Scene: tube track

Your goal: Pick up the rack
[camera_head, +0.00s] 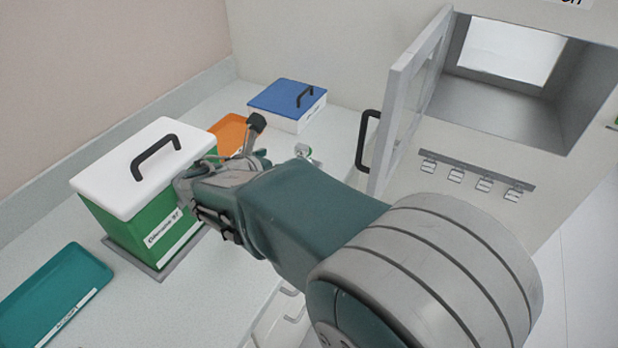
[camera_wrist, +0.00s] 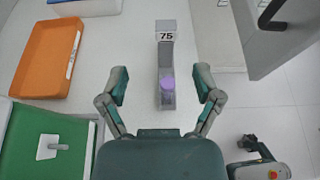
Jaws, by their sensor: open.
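The rack (camera_wrist: 167,88) shows in the wrist view as a narrow grey piece with a "75" label at its far end and a purple round patch near its middle. It lies on the pale counter. My gripper (camera_wrist: 162,77) is open, with one finger on each side of the rack in the picture and gaps to both. I cannot tell how high the fingers are above it. In the head view my arm hides most of the spot where the rack lies, and the fingertips are hard to make out.
A green box (camera_head: 140,236) with a white lid stands beside my wrist. An orange tray (camera_head: 229,131) (camera_wrist: 44,58), a blue-lidded box (camera_head: 288,104) and a teal tray (camera_head: 52,298) are on the counter. An open cabinet door (camera_head: 405,100) with a black handle stands on the right.

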